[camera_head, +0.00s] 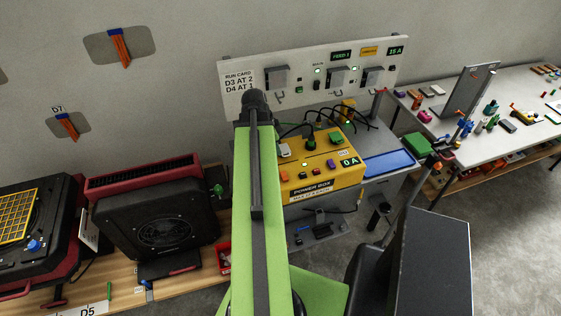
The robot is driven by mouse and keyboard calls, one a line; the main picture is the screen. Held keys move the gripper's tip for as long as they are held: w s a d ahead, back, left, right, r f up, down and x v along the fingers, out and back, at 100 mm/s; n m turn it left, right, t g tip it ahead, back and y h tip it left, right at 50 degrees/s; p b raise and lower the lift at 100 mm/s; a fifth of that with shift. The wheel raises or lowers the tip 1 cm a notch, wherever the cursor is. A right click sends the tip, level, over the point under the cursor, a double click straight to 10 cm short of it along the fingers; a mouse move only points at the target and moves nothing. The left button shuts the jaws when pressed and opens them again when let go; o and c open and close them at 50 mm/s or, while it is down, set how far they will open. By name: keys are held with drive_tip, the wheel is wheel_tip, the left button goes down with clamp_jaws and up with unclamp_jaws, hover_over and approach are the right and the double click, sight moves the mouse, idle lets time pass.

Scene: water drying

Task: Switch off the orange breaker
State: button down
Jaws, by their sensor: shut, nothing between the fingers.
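A pale panel (308,92) stands behind the bench with several grey switches and small lit green lamps. Its right switch (372,76) is below a small orange label (369,51); the label's text is too small to read. Another grey switch (338,75) is left of it, and one more (277,76) is at the left. Which part is the orange breaker I cannot tell. My green arm reaches up left of the box; its gripper is hidden.
Black cables loop between the power box and panel. A black fan unit (150,220) stands at the left. A blue tray (388,163) is right of the box. A cluttered table (450,105) is at the right. Grey floor is open at lower right.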

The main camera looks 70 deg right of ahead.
sight(284, 173)
drive_tip(key=b+x, duration=0.8)
drive_tip(key=w+b+x, duration=0.1)
drive_tip(key=b+x, duration=0.3)
drive_tip(key=x, duration=0.1)
drive_tip(key=shift+a+f, duration=0.15)
drive_tip(key=shift+a, duration=0.15)
drive_tip(key=shift+f+b, duration=0.35)
drive_tip(key=shift+b, duration=0.1)
drive_tip(key=shift+r, duration=0.1)
